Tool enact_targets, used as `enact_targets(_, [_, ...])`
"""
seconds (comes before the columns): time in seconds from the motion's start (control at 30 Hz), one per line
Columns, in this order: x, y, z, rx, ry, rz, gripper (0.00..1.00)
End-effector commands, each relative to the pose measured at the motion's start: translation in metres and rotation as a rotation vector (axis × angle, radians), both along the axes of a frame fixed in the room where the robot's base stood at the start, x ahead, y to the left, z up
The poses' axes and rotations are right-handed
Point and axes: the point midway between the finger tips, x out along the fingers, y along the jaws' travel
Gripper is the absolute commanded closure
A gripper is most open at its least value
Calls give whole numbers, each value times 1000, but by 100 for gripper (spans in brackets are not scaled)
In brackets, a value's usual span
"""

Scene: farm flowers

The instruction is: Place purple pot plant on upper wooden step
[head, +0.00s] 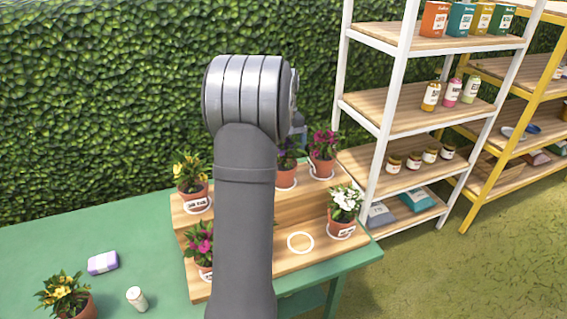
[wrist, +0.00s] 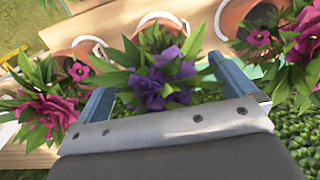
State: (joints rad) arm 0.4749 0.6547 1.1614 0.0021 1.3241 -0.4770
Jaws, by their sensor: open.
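The purple pot plant (head: 286,176) stands upright on the upper wooden step (head: 240,196), inside a white ring, partly hidden behind my arm. In the wrist view its purple flowers (wrist: 165,82) lie between the two blue fingers of my gripper (wrist: 163,76), with its terracotta pot beyond them. The gripper is open, with a finger on either side of the plant, and does not appear closed on it. In the head view the gripper is mostly hidden by my arm; a bit of blue shows above the plant.
A magenta plant (head: 322,155) stands close right of it, a yellow one (head: 190,175) at the left. The lower step holds a magenta plant (head: 200,245), a white-flowered plant (head: 343,208) and an empty white ring (head: 300,243). White shelves (head: 390,110) stand at right, a hedge (head: 100,90) behind.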

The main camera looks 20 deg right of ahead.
Motion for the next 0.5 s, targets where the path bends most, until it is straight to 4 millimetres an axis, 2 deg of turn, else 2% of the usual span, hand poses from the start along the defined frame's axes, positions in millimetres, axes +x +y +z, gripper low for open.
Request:
enact_targets(0.1, [0, 0, 21, -1, -1, 0, 1])
enact_targets(0.2, [0, 0, 31, 0, 0, 0, 1])
enact_targets(0.5, [0, 0, 38, 0, 1, 0, 1])
